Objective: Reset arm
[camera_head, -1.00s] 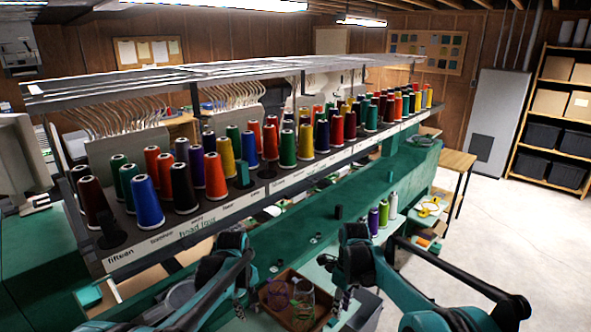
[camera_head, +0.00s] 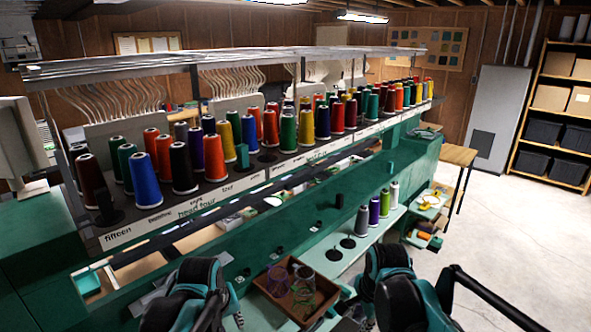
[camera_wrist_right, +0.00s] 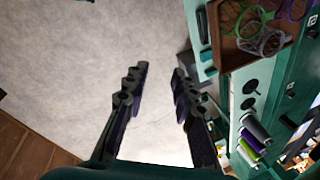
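My right gripper (camera_wrist_right: 160,78) is open in the right wrist view, its two dark fingers apart with only pale floor between them. In the head view the right arm (camera_head: 400,290) is at the bottom, right of the wooden tray, and its fingertips are not clear. My left arm (camera_head: 190,295) is at the bottom left of the tray, in front of the green machine table. The left gripper's fingers are mostly hidden behind dark arm parts, so its opening cannot be seen.
A wooden tray (camera_head: 270,292) with hoops lies between my arms; it also shows in the wrist view (camera_wrist_right: 226,52). Grey, purple and green spools (camera_head: 373,212) stand on the ledge. A long rack of coloured thread cones (camera_head: 215,158) runs behind. The floor (camera_head: 505,240) at right is clear.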

